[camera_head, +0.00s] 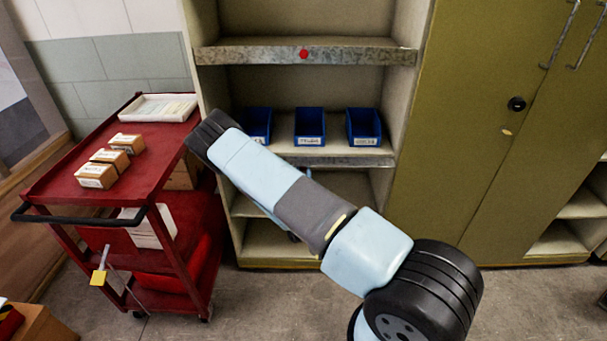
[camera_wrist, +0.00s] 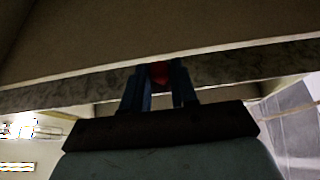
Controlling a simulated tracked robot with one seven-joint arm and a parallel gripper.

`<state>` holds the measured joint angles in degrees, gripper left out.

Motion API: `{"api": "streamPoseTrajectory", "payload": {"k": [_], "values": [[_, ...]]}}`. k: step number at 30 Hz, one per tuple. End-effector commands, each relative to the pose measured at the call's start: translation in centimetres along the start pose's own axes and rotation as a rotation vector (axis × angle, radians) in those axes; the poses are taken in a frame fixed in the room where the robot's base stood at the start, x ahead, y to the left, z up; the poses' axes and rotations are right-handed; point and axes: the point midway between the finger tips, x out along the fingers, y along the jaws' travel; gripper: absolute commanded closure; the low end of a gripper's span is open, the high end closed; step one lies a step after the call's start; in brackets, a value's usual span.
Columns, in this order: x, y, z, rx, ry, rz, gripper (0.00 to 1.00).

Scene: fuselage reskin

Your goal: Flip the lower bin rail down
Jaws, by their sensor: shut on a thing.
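The lower bin rail (camera_head: 370,161) is a grey metal strip along the front of the shelf with the blue bins, in the head view. My arm covers its left part. In the wrist view a grey mottled rail (camera_wrist: 230,62) runs across the picture, tilted slightly. My gripper (camera_wrist: 158,84) is shut on a red knob (camera_wrist: 158,71) on this rail, one blue finger on each side. In the head view my gripper is hidden behind my arm. The upper rail (camera_head: 250,55) has its own red knob (camera_head: 304,54) in plain sight.
Blue bins (camera_head: 309,126) stand on the shelf behind the lower rail. A red cart (camera_head: 65,187) with small boxes (camera_head: 108,158) and a white tray (camera_head: 158,108) stands close on the left. An olive cabinet (camera_head: 475,130) is on the right. Bare floor (camera_head: 255,300) lies in front.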

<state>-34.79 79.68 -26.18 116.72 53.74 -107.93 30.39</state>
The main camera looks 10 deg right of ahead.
Motion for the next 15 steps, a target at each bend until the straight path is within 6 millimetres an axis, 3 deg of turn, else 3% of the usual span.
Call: {"api": "streamPoseTrajectory", "payload": {"k": [13, 14, 15], "values": [[-0.02, -0.03, 0.16, 0.001, 0.007, 0.000, 1.00], [-0.01, -0.03, 0.16, 0.001, 0.007, 0.000, 0.71], [-0.01, -0.03, 0.16, 0.001, 0.007, 0.000, 0.67]]}}
